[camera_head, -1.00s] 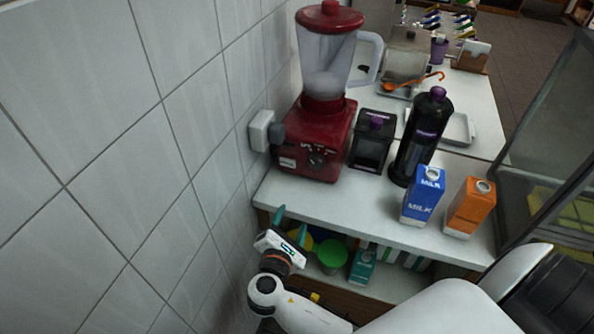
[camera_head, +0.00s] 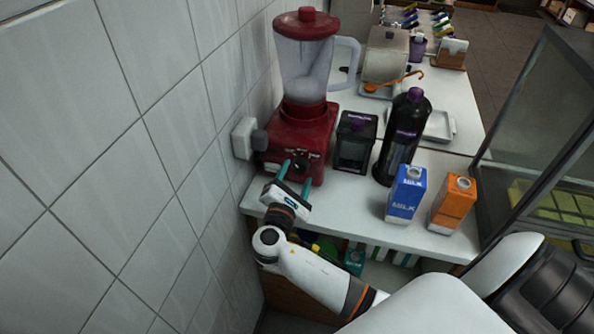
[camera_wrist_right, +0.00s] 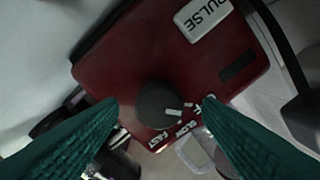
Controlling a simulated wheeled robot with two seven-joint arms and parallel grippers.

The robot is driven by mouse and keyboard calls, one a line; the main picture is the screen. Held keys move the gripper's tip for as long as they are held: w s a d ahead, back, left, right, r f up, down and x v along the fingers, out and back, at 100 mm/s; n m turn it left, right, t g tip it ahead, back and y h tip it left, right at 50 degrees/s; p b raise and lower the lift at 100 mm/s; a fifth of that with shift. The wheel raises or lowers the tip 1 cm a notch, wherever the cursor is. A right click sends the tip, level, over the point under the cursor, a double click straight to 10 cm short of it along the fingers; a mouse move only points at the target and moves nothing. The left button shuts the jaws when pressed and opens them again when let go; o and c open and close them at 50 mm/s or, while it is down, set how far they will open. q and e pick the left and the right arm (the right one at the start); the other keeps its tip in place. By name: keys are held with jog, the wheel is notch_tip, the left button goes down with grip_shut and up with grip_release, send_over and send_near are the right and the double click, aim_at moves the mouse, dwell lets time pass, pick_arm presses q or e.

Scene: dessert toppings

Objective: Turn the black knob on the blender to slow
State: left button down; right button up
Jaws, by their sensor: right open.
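The red blender (camera_head: 298,125) stands on the counter by the tiled wall, with its clear jar and red lid on. Its round black knob (camera_head: 301,163) is on the front of the base. In the right wrist view the knob (camera_wrist_right: 155,103) sits between my two teal fingers, with clear gaps at both sides. A small white mark on it faces the lower right, toward the printed labels FAST and SLOW; I cannot tell its exact setting. My right gripper (camera_head: 296,177) is open in front of the base, fingers pointing at the knob. My left gripper is not in view.
A black container (camera_head: 355,143) with a purple knob and a dark bottle (camera_head: 402,140) stand right of the blender. A blue milk carton (camera_head: 406,195) and an orange carton (camera_head: 452,204) are near the front edge. A wall box (camera_head: 243,138) is left of the blender.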

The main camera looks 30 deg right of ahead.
jog(key=shift+w+d, duration=0.4)
jog(key=shift+d, duration=0.2)
jog(key=c, duration=1)
jog(key=shift+f+m+b, duration=0.15)
jog(key=shift+m+b, duration=0.85)
jog(key=shift+m, duration=0.15)
jog(key=shift+f+m+b, duration=0.1)
jog(key=shift+m+b, duration=0.9)
jog(key=shift+m, duration=0.15)
jog(key=shift+r+m+b, duration=0.2)
jog(key=shift+m+b, duration=1.25)
jog(key=shift+m, duration=0.15)
